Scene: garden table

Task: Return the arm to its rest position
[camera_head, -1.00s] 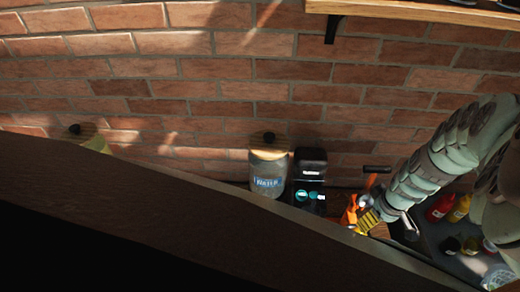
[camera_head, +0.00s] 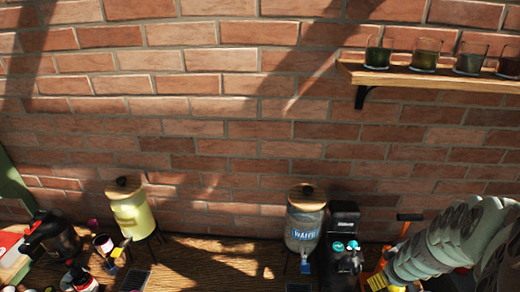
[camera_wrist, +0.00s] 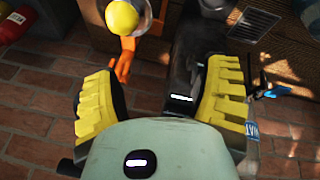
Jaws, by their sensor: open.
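My arm (camera_head: 440,248) reaches in from the right edge of the head view, over the right part of the table. My gripper (camera_wrist: 165,88) shows in the wrist view with its two yellow ribbed fingers spread wide on either side. Nothing is held between them. Past the fingers, a black machine (camera_wrist: 185,70) and brick paving show below. In the head view, part of the gripper's yellow shows at the bottom, beside an orange object (camera_head: 372,284); whether they touch I cannot tell.
A glass water dispenser (camera_head: 303,228) and a black machine (camera_head: 343,240) stand left of the arm. A yellow dispenser (camera_head: 131,213) stands farther left. A wall shelf (camera_head: 430,80) with glasses is above the arm. A yellow ball (camera_wrist: 122,17) shows in the wrist view.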

